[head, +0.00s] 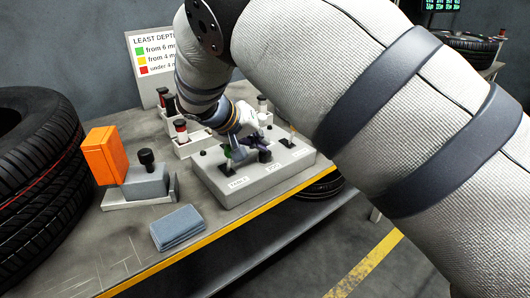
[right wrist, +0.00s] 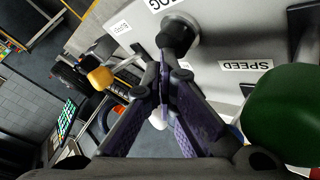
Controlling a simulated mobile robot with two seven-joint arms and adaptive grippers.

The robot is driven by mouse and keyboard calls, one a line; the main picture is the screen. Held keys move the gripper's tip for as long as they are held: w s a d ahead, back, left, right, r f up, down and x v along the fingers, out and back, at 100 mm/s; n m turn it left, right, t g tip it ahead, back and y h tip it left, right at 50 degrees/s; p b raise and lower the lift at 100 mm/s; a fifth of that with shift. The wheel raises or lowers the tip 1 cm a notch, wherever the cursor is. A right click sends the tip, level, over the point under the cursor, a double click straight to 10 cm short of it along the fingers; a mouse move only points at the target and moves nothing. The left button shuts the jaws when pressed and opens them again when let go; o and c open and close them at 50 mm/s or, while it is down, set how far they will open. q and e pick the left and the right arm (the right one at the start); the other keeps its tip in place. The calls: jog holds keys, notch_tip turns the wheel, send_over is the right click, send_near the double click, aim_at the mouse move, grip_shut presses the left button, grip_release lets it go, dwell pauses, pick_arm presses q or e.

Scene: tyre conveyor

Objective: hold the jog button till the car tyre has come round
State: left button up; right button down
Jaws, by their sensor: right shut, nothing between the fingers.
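The grey control box (head: 250,182) sits on the bench, with labels and several controls on top. My right gripper (head: 264,153) is shut and empty, pointing down over the middle of the box. In the right wrist view, its closed fingertips (right wrist: 165,62) overlap the round black jog button (right wrist: 180,32) beside the partly cut-off JOG label. I cannot tell whether they touch it or whether it is pressed. A green knob (right wrist: 285,115) stands near the SPEED label. A large black tyre (head: 45,150) lies at the left; which tyre is the car tyre is unclear. My left gripper is out of view.
Behind stand a small tray (head: 190,147) with bottles and a tread-depth sign (head: 152,60). Another tyre (head: 468,45) is at the upper right. My right arm covers much of the view.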

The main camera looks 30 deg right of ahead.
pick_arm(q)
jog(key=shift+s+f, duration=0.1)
pick_arm(e)
jog(key=shift+s+d+f, duration=0.1)
jog(key=shift+s+f, duration=0.05)
jog(key=shift+f, duration=0.3)
jog(key=shift+w+d+r+p, duration=0.15)
jog(key=shift+r+p, duration=0.15)
jog(key=shift+r, duration=1.2)
jog(key=shift+w+r+p, duration=0.1)
jog(key=shift+r+p, duration=0.2)
jog(key=shift+r, duration=1.15)
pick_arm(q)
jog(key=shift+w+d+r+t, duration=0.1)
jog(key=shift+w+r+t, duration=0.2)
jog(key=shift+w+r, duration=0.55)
